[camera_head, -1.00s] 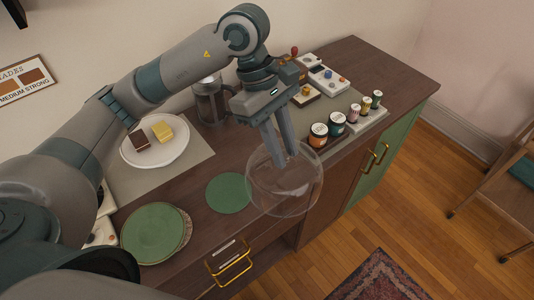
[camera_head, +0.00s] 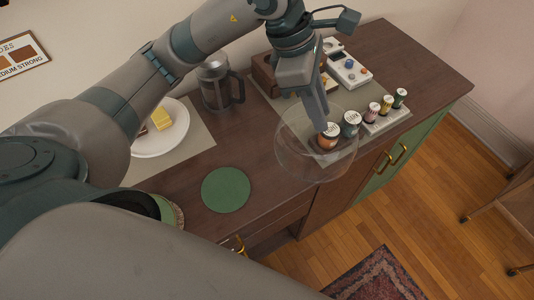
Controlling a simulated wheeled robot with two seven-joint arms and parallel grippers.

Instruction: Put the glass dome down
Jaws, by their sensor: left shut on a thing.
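The glass dome (camera_head: 298,158) is a clear, see-through bowl-like cover near the front edge of the dark wooden cabinet top. My left gripper (camera_head: 318,124) reaches down to it from above, its fingers shut at the dome's upper part. The exact grip point is hard to see through the glass. I cannot tell whether the dome's rim touches the cabinet top. My right gripper is not in view.
A green round mat (camera_head: 226,190) lies bare left of the dome. A plate (camera_head: 165,138) with cake pieces and a French press (camera_head: 217,84) stand behind.

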